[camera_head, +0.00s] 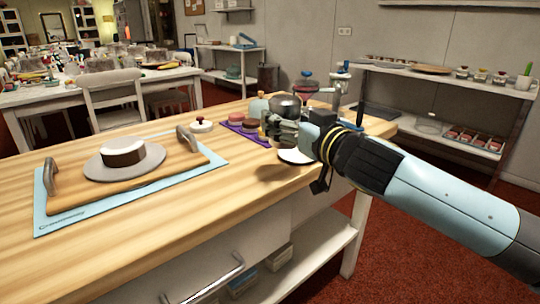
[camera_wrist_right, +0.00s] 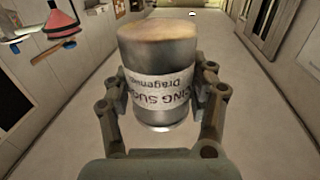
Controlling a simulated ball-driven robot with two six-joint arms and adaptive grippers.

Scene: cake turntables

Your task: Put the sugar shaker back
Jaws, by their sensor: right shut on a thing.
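The sugar shaker (camera_wrist_right: 158,92) is a metal cylinder with a white label whose letters appear upside down in the right wrist view. My right gripper (camera_wrist_right: 160,105) is shut on it, one finger on each side. In the head view the shaker shows as a dark rounded shape (camera_head: 286,103) at the tip of my right gripper (camera_head: 281,126). It is held above the right part of the wooden table (camera_head: 120,245), and a shadow lies on the wood below. Its lower part is partly hidden by the gripper. My left gripper is not in view.
A purple mat (camera_head: 226,127) with small cakes lies behind the gripper, and a white disc (camera_head: 295,157) below it. A cake stands on a grey turntable (camera_head: 100,170) over a handled wooden board (camera_head: 190,165). A red-topped stand (camera_head: 306,88) is behind. The front table is clear.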

